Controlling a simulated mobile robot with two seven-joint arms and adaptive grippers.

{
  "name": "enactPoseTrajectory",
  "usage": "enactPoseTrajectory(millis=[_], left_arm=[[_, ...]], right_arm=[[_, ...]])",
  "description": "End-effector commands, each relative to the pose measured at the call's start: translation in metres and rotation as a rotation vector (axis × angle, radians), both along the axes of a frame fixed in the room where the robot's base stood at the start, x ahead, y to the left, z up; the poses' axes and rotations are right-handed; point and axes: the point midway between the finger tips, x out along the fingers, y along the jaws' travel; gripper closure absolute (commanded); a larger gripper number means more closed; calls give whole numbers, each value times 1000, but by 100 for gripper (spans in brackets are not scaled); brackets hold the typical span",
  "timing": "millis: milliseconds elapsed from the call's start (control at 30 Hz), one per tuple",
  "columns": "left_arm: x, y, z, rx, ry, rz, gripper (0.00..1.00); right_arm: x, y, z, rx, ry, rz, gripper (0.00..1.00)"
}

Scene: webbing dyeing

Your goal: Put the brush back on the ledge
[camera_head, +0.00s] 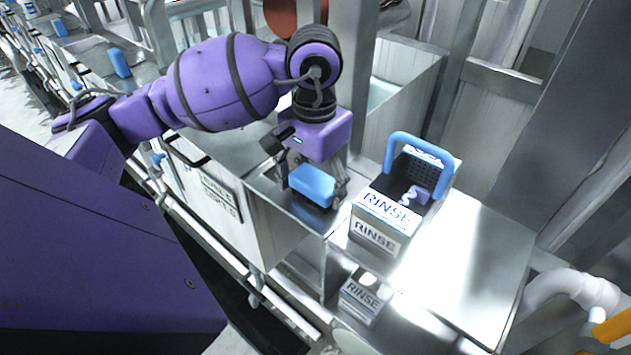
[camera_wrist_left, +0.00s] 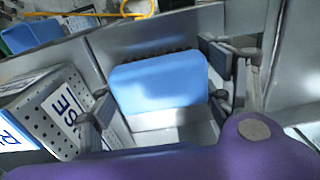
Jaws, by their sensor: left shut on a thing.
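The brush is a blue block (camera_head: 312,184) with dark bristles along one edge. It shows large in the middle of the left wrist view (camera_wrist_left: 160,80). My left gripper (camera_head: 311,178) is shut on it, with one finger at each end. The brush is just over or on a shiny metal ledge (camera_head: 322,222) at the top of the tank, left of the RINSE box. I cannot tell whether it touches the ledge. My right gripper is not in view.
A grey RINSE box (camera_head: 378,226) with a blue-handled perforated basket (camera_head: 408,143) stands close to the right of the brush. Its perforated side also shows in the left wrist view (camera_wrist_left: 52,108). A bare metal tabletop (camera_head: 468,262) lies further right. Upright metal panels stand behind.

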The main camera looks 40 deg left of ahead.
Motion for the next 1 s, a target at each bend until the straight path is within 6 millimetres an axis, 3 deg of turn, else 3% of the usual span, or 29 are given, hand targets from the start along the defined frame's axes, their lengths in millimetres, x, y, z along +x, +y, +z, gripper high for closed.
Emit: enactPoseTrajectory(millis=[33,67,200,533,667,1000], left_arm=[[0,0,-5,0,4,0,52],[0,0,-3,0,3,0,23],[0,0,-2,0,2,0,8],[0,0,-1,0,1,0,8],[1,0,9,1,-3,0,8],[1,0,77,0,-2,0,8]], right_arm=[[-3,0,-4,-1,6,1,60],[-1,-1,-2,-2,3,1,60],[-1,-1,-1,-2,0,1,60],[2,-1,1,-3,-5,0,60],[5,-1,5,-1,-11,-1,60],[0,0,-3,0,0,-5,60]])
